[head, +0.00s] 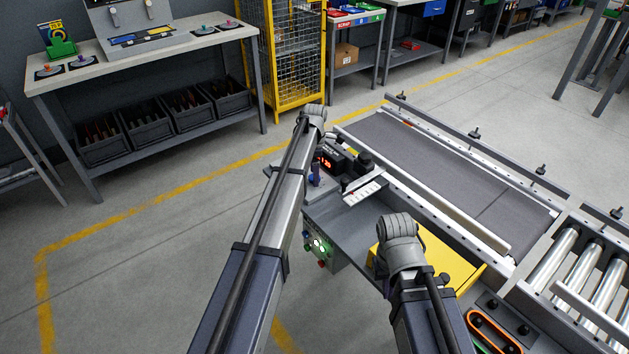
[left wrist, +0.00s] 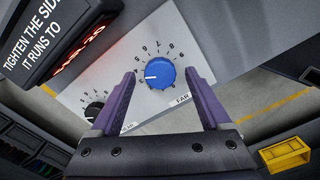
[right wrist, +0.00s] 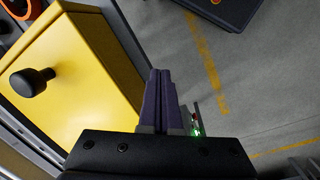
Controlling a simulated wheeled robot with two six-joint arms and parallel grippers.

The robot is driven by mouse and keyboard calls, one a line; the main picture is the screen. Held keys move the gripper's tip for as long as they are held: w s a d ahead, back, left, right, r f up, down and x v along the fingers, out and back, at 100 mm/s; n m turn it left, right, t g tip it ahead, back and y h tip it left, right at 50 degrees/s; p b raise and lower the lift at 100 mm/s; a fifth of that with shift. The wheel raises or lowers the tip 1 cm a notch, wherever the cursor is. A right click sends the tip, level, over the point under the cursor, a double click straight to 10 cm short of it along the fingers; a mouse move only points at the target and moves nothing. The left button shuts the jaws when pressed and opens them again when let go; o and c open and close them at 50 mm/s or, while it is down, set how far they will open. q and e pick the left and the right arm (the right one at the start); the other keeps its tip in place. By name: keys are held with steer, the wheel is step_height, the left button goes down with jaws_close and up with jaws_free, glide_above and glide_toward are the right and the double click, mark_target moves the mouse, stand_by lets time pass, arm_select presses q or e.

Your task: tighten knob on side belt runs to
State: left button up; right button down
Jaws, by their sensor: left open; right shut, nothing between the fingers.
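A round blue knob (left wrist: 160,73) with a white pointer mark sits on a pale numbered dial panel beside the label FAR. A black knob (left wrist: 94,111) with its own dial is lower left, its label partly hidden by a finger. My left gripper (left wrist: 160,79) is open, its fingers on either side of the blue knob; contact cannot be told. A dark sign (left wrist: 62,38) reads in part "TIGHTEN THE SIDE… IT RUNS TO", above blurred red characters. The conveyor belt (head: 430,165) is flat and grey. My right gripper (right wrist: 160,75) is shut and empty.
A yellow cover (right wrist: 75,75) with a black knob (right wrist: 32,82) lies left of my right gripper. Green-lit buttons (head: 319,246) are on the conveyor's near side. Metal rollers (head: 590,265) adjoin the belt at right. Floor on the left is open, up to a workbench (head: 150,52).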

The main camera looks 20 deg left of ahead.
arm_select(q)
steer(key=shift+f, duration=0.2)
jaws_close()
stand_by(0.6)
